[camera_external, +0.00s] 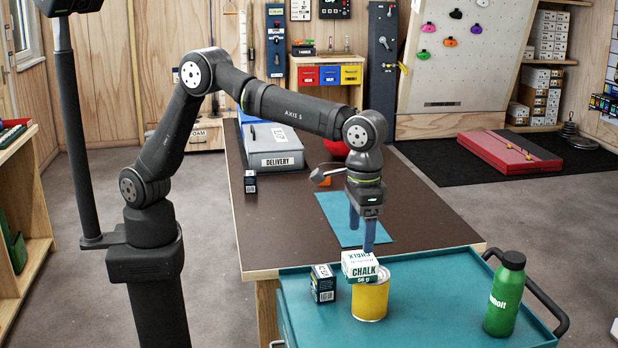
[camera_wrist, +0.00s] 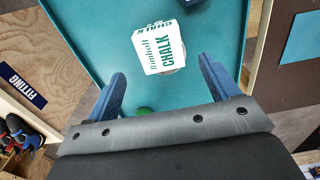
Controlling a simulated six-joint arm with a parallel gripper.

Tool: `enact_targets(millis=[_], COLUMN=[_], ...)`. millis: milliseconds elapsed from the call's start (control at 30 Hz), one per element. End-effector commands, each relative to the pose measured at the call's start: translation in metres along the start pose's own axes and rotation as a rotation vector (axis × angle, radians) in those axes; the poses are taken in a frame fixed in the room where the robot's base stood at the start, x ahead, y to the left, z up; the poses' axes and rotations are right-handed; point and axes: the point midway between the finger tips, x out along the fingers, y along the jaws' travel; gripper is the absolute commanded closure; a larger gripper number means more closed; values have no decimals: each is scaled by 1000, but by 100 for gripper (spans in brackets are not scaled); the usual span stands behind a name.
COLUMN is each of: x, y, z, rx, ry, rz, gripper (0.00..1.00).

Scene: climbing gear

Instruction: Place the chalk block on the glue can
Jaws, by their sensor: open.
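The white chalk block (camera_external: 362,267), with green lettering, sits on top of the yellow glue can (camera_external: 369,302), which stands on the teal trolley top. In the wrist view the chalk block (camera_wrist: 160,48) lies just beyond the fingertips, and only a small sliver of the can shows at its lower right edge. My gripper (camera_external: 362,240) points down over the block with its blue fingers apart. In the wrist view my gripper (camera_wrist: 160,68) is empty, with a finger either side of clear space. I cannot tell whether a finger touches the block.
A small dark box (camera_external: 323,284) stands close left of the can. A green bottle (camera_external: 505,294) stands at the right of the teal trolley (camera_external: 430,327). The brown table behind carries a blue mat (camera_external: 335,205) and a grey delivery case (camera_external: 272,147). The trolley between can and bottle is clear.

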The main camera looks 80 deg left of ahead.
Motion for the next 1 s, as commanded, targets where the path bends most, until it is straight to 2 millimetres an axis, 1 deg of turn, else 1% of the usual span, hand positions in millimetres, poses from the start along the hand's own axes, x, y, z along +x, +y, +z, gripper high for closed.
enact_targets(millis=[33,100,200,300,400,767,867,967,1000], x=[-12,-24,-36,-44,-46,-44,-36,-21,-13], y=[1,0,0,0,0,0,0,0,0], z=[-1,0,0,0,0,0,0,0,0], rx=[0,0,0,0,0,0,0,0,0], ry=[3,2,1,1,0,0,-2,-2,-3], rz=[3,2,1,1,0,0,-1,-2,-2], gripper=[20,20,20,20,20,20,20,20,20])
